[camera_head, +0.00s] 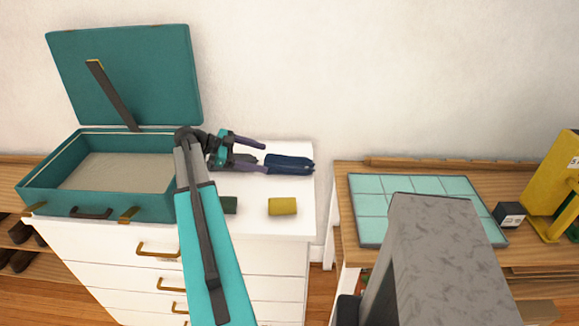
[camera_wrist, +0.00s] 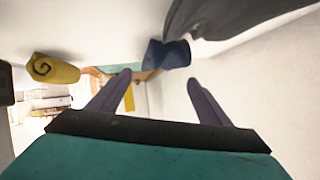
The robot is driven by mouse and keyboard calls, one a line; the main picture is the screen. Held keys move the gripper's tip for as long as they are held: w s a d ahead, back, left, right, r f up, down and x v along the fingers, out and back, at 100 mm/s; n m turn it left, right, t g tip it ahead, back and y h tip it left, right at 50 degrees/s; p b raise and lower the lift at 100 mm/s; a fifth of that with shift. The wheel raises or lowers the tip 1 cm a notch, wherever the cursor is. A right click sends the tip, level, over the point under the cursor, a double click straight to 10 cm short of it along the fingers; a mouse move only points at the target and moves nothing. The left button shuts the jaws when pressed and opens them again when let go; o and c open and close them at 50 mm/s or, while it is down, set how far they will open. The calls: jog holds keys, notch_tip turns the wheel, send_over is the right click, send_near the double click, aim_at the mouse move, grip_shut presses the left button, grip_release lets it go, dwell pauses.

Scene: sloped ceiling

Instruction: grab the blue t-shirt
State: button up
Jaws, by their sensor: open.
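The blue t-shirt (camera_head: 289,164) is a dark navy roll lying on the white dresser top near its back right. My gripper (camera_head: 266,158) is open, with its purple fingers pointing right toward the near end of the shirt. In the wrist view the blue t-shirt (camera_wrist: 166,55) shows just beyond and between the two fingertips (camera_wrist: 158,80). Nothing is seen clamped in the jaws. Whether the fingers overlap the shirt's end I cannot tell.
A yellow roll (camera_head: 282,206) and a dark green roll (camera_head: 229,205) lie nearer the front. An open teal suitcase (camera_head: 150,208) stands at left. A dark grey shape (camera_wrist: 240,15) looms close in the wrist view. The wall (camera_head: 270,80) is behind; a wooden table (camera_head: 345,215) is at right.

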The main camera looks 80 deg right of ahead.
aim_at(279, 161)
jog(key=p+x, duration=0.1)
jog(key=x, duration=0.2)
jog(key=shift+s+d, duration=0.1)
jog(key=shift+s, duration=0.25)
jog(key=shift+s+d+f+p, duration=0.25)
jog(key=shift+s+f+p, duration=0.1)
jog(key=shift+s+f, duration=0.15)
jog(key=shift+s, duration=0.15)
jog(key=shift+s+d+f+p, duration=0.15)
jog(key=shift+s+d+p, duration=0.15)
jog(key=shift+s+p, duration=0.55)
jog(key=shift+p+x, duration=0.55)
jog(key=shift+x, duration=1.1)
jog(key=shift+w+f, duration=0.1)
jog(key=shift+f, duration=0.05)
jog(key=c, duration=1)
